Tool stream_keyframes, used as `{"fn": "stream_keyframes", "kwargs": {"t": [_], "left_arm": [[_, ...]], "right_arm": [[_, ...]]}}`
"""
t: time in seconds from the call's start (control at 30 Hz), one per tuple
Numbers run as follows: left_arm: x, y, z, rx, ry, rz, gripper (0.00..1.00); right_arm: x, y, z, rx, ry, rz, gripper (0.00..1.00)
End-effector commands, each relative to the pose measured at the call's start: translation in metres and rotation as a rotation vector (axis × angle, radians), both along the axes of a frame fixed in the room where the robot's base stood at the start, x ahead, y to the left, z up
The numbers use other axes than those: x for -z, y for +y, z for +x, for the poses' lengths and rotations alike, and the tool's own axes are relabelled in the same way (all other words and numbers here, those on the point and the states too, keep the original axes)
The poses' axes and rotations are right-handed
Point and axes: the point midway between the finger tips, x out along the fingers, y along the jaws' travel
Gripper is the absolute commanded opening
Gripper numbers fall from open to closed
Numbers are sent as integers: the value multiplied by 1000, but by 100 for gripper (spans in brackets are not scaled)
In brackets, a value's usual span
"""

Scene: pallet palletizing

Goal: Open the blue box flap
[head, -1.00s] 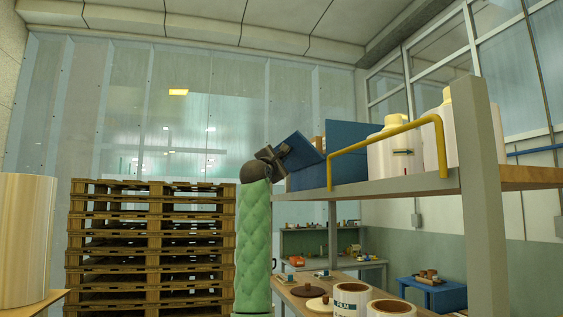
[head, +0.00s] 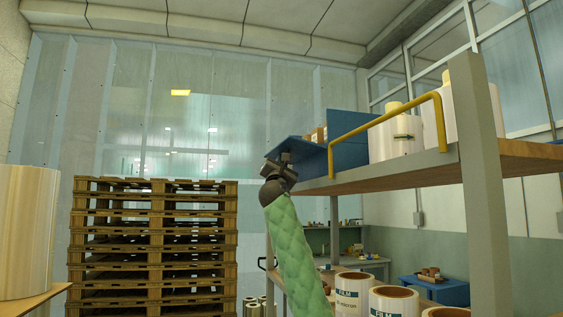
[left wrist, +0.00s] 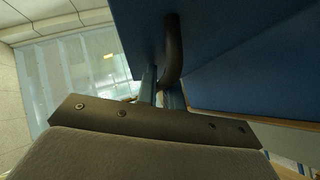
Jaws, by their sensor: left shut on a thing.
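The blue box (head: 345,146) stands on the upper shelf with its back wall upright and small brown items (head: 317,135) showing inside. Its blue flap (head: 296,151) sticks out to the left past the shelf edge, close to level. My left gripper (head: 275,166), on the green-sleeved arm, is shut on the outer edge of the flap from below. In the left wrist view the flap (left wrist: 235,30) fills the upper right, with the fingers (left wrist: 162,88) at its edge and a dark curved bar across it. My right gripper is not in view.
The shelf (head: 400,171) has a yellow rail (head: 385,118) and white containers (head: 396,136) right of the box. A grey post (head: 478,180) stands at the right. Stacked wooden pallets (head: 150,245) stand at left. Film rolls (head: 352,290) sit below the shelf.

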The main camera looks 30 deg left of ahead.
Motion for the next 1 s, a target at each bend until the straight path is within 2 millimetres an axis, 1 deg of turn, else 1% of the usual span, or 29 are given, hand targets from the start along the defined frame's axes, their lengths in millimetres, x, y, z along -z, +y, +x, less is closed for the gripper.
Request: {"fn": "stream_keyframes", "kwargs": {"t": [0.07, 0.23, 0.53, 0.97, 1.0], "left_arm": [[3, -2, 0, 2, -31, -26, 0], [8, -1, 0, -1, -29, -23, 0], [13, -2, 2, -2, -28, -21, 0], [13, -2, 2, -1, -27, -21, 0], [13, -2, 2, -1, -27, -21, 15]], "right_arm": [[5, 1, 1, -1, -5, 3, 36], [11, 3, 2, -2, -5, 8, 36], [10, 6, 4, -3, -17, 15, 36], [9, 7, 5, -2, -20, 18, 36], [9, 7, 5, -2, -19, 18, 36]]}}
